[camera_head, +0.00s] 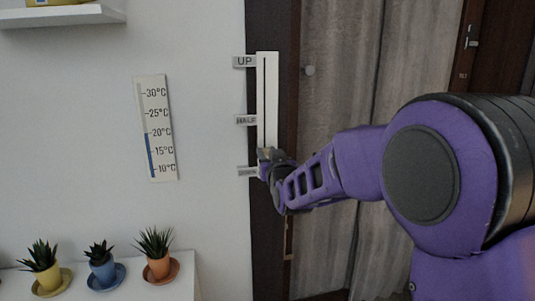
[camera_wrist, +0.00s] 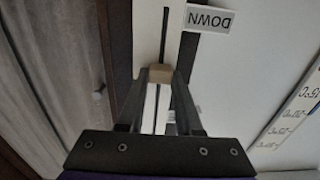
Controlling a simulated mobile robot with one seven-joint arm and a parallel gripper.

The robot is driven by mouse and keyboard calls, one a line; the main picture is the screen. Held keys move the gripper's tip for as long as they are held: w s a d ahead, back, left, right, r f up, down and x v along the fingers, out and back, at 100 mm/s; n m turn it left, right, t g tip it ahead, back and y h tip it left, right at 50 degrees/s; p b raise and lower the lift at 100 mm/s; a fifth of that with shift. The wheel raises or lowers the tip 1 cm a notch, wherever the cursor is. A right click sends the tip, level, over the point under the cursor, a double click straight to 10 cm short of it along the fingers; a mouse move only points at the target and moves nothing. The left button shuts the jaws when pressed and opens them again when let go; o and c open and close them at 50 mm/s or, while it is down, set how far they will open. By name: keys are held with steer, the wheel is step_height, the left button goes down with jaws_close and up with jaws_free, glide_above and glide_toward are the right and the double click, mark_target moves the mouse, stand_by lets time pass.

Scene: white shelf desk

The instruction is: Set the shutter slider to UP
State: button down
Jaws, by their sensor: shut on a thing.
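The shutter slider is a white vertical strip (camera_head: 272,100) with a dark slot, on the dark frame beside the wall. Labels UP (camera_head: 244,62) and HALF (camera_head: 245,120) sit along its left side, with a lower label (camera_head: 247,172) partly blurred; the wrist view shows a DOWN label (camera_wrist: 209,20). The small tan knob (camera_wrist: 159,74) is between the fingers of my gripper (camera_wrist: 157,78), which is shut on it. In the head view my gripper (camera_head: 266,157) is at the strip's lower part, between HALF and the lowest label, and partly covers the knob.
A thermometer panel (camera_head: 156,128) hangs on the wall to the left. Several potted plants, one in an orange pot (camera_head: 159,266), stand on a white surface at lower left. A shelf (camera_head: 60,17) is at upper left. Grey curtains (camera_head: 335,60) hang right of the strip.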

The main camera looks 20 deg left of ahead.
mark_target(264, 57)
stand_by(0.4)
step_height(264, 57, up, 24)
steer(key=p, duration=0.8)
steer(key=shift+r, duration=0.35)
steer(key=c, duration=0.8)
jaws_free()
steer(key=shift+c, duration=0.2)
steer(key=shift+o, duration=1.3)
steer(key=shift+f, duration=0.2)
steer(key=shift+f, duration=0.15)
